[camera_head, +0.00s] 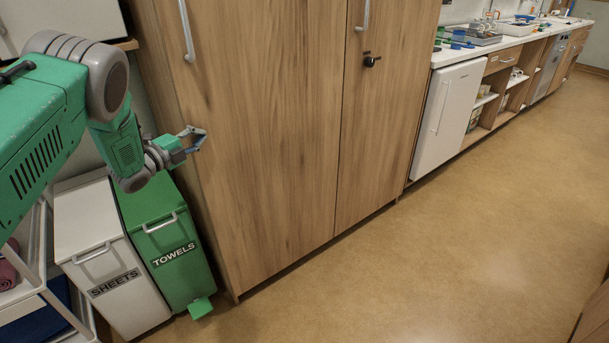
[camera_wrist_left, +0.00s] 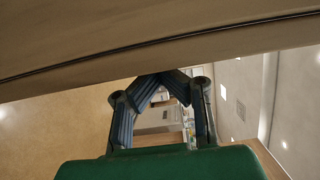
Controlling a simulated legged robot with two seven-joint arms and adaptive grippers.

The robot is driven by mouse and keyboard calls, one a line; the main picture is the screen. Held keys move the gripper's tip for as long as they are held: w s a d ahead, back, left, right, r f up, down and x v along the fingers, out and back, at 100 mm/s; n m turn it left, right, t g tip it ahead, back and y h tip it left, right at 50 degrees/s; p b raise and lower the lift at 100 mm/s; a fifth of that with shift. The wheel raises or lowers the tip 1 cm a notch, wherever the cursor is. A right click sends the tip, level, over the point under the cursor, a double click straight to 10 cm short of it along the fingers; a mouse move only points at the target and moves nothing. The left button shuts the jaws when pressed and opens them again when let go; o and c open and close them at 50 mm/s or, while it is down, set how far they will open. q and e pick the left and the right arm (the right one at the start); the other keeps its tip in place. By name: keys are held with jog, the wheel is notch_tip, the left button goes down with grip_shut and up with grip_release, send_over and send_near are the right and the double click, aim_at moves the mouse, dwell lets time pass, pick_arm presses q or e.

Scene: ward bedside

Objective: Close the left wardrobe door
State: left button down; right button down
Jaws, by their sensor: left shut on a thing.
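The tall wooden wardrobe fills the middle of the head view. Its left door (camera_head: 265,150) looks flush or nearly flush with the right door (camera_head: 385,110). A metal bar handle (camera_head: 187,30) is high on the left door. My left gripper (camera_head: 202,138) is at the left door's left edge, well below that handle. In the left wrist view its fingers (camera_wrist_left: 160,80) close in towards a wooden panel (camera_wrist_left: 160,50) with a dark seam. The fingertips are partly hidden there, so the exact contact is unclear. My right gripper is not in view.
A white SHEETS bin (camera_head: 100,255) and a green TOWELS bin (camera_head: 165,240) stand left of the wardrobe, below my left arm. A white shelf cart (camera_head: 35,290) is at the far left. A counter (camera_head: 510,40) runs along the back right. The floor in front is clear.

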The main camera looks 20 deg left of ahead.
pick_arm(q)
jog(key=a+v, duration=0.2)
jog(key=v, duration=0.9)
jog(key=s+d+f+n+g+y, duration=0.2)
jog(key=s+d+f+n+g, duration=0.2)
jog(key=s+d+f+n, duration=0.45)
jog(key=s+d+f+n+g+y, duration=0.4)
jog(key=d+f, duration=0.3)
jog(key=f, duration=0.4)
jog(key=s+d+f+n+g, duration=0.1)
jog(key=s+d+n+g, duration=0.1)
jog(key=s, duration=0.5)
jog(key=s+d+f+n+g, duration=0.2)
jog(key=s+d, duration=0.3)
jog(key=s, duration=0.3)
jog(key=s+d+f+n+g+h, duration=0.1)
jog(key=s+d+n+g, duration=0.3)
jog(key=s, duration=0.4)
jog(key=shift+f+g, duration=0.3)
jog(key=shift+f, duration=0.4)
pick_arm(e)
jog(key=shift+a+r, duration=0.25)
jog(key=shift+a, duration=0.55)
